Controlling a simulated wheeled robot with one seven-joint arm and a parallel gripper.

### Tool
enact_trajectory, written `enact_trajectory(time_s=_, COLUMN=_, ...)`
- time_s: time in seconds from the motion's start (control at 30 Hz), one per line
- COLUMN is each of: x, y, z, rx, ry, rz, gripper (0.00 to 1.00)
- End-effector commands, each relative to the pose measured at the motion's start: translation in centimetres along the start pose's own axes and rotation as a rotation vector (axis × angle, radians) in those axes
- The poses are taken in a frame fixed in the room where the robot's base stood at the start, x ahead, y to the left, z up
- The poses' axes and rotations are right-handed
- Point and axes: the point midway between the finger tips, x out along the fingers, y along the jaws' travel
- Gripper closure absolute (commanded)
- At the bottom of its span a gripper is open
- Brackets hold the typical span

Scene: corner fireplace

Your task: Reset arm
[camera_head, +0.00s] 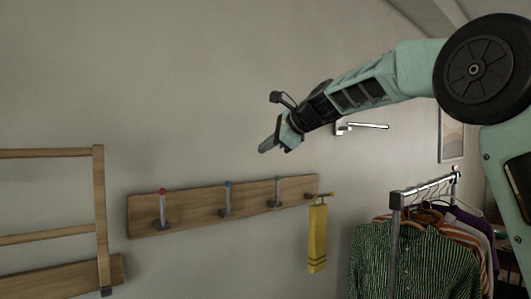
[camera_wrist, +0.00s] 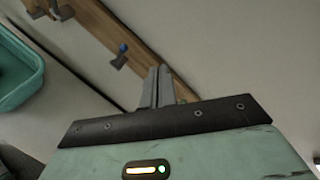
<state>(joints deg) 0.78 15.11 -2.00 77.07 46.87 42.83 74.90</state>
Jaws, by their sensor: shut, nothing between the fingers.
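My gripper (camera_head: 265,147) is at the end of my green arm, raised in front of the wall and above the wooden hook board (camera_head: 190,209). Its fingers are shut with nothing between them. In the wrist view the grey fingertips (camera_wrist: 159,86) lie close together, pointing toward the board (camera_wrist: 120,35). In the head view the gripper is apart from the board and its hooks.
A yellow towel (camera_head: 317,238) hangs from the board's right end. A clothes rack (camera_head: 396,230) with shirts stands at the lower right. A wooden frame (camera_head: 101,210) is at the left. A chrome wall bar (camera_head: 370,126) sits behind the arm. A teal bin (camera_wrist: 22,75) shows in the wrist view.

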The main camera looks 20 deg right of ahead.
Motion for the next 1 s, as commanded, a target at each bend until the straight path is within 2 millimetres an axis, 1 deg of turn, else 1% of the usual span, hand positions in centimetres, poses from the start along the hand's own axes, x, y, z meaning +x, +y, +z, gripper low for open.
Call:
enact_trajectory(time_s=0.33, x=0.1, y=0.1, z=0.0, rx=-0.002, ry=0.000, rz=0.002, gripper=1.00)
enact_trajectory(time_s=0.4, x=0.4, y=1.0, z=0.0, rx=-0.020, ry=0.001, rz=0.016, gripper=1.00)
enact_trajectory(time_s=0.47, x=1.1, y=2.7, z=0.1, rx=-0.059, ry=0.003, rz=0.044, gripper=1.00)
enact_trajectory(time_s=0.57, x=2.6, y=7.7, z=0.5, rx=-0.184, ry=0.004, rz=0.128, gripper=1.00)
enact_trajectory(time_s=0.6, x=3.3, y=10.4, z=0.6, rx=-0.251, ry=0.002, rz=0.172, gripper=1.00)
enact_trajectory(time_s=0.67, x=4.2, y=14.7, z=0.7, rx=-0.369, ry=-0.004, rz=0.244, gripper=1.00)
enact_trajectory(time_s=0.7, x=4.6, y=17.7, z=0.8, rx=-0.451, ry=-0.013, rz=0.293, gripper=1.00)
enact_trajectory(time_s=0.77, x=5.0, y=22.1, z=0.8, rx=-0.578, ry=-0.030, rz=0.364, gripper=1.00)
enact_trajectory(time_s=0.8, x=5.1, y=25.0, z=0.8, rx=-0.662, ry=-0.044, rz=0.411, gripper=1.00)
enact_trajectory(time_s=0.87, x=5.0, y=29.5, z=0.6, rx=-0.792, ry=-0.072, rz=0.483, gripper=1.00)
enact_trajectory(time_s=0.9, x=4.8, y=32.4, z=0.3, rx=-0.882, ry=-0.093, rz=0.530, gripper=1.00)
enact_trajectory(time_s=0.97, x=4.3, y=36.7, z=-0.3, rx=-1.018, ry=-0.130, rz=0.601, gripper=1.00)
enact_trajectory(time_s=1.0, x=3.9, y=39.6, z=-0.7, rx=-1.111, ry=-0.160, rz=0.648, gripper=1.00)
